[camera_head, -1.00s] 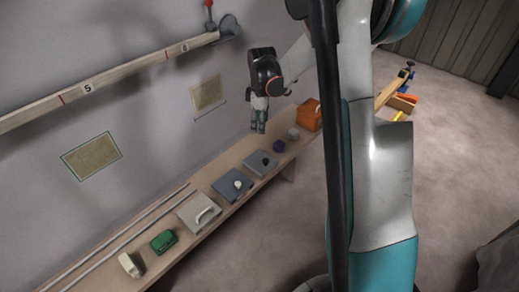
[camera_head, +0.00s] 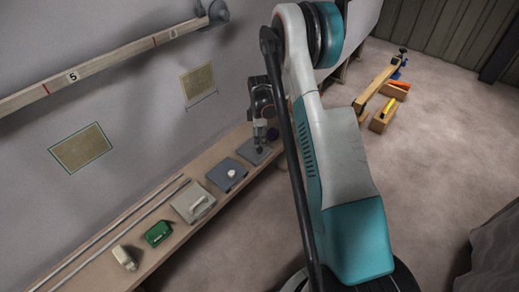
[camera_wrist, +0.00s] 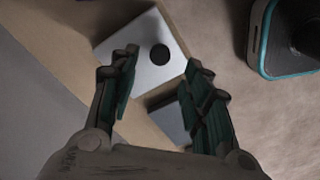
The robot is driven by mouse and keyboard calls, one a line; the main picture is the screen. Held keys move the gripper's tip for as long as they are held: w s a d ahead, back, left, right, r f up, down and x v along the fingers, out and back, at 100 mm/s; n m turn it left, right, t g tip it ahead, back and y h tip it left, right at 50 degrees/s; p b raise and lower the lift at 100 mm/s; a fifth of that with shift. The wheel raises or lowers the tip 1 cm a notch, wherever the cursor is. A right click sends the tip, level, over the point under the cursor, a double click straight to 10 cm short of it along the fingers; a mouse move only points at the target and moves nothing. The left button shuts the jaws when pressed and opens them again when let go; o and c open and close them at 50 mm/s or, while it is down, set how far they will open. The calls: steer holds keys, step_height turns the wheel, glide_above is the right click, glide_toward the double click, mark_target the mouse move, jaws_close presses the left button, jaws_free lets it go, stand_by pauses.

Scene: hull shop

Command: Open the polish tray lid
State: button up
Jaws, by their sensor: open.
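Several lidded trays sit in a row on the narrow bench (camera_head: 215,157). A grey lid with a black knob (camera_head: 244,149) is the farthest along; in the wrist view it is a pale square lid (camera_wrist: 140,72) lying flat. Nearer are a dark grey lid with a white knob (camera_head: 218,181) and a pale lid with a bar handle (camera_head: 186,212). No label shows which is the polish tray. My gripper (camera_head: 259,146) is open and empty, pointing down over the black-knob lid. In the wrist view the knob shows between and beyond my fingertips (camera_wrist: 160,70); contact cannot be told.
A green item (camera_head: 158,233) and a cream item (camera_head: 125,258) sit at the bench's near end, beside long rods (camera_head: 120,229). A numbered rail (camera_head: 110,62) runs along the wall.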

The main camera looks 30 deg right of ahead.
mark_target(260, 148)
step_height(260, 148, down, 6)
steer(key=shift+r+b, duration=0.1)
steer(key=shift+b, duration=0.7)
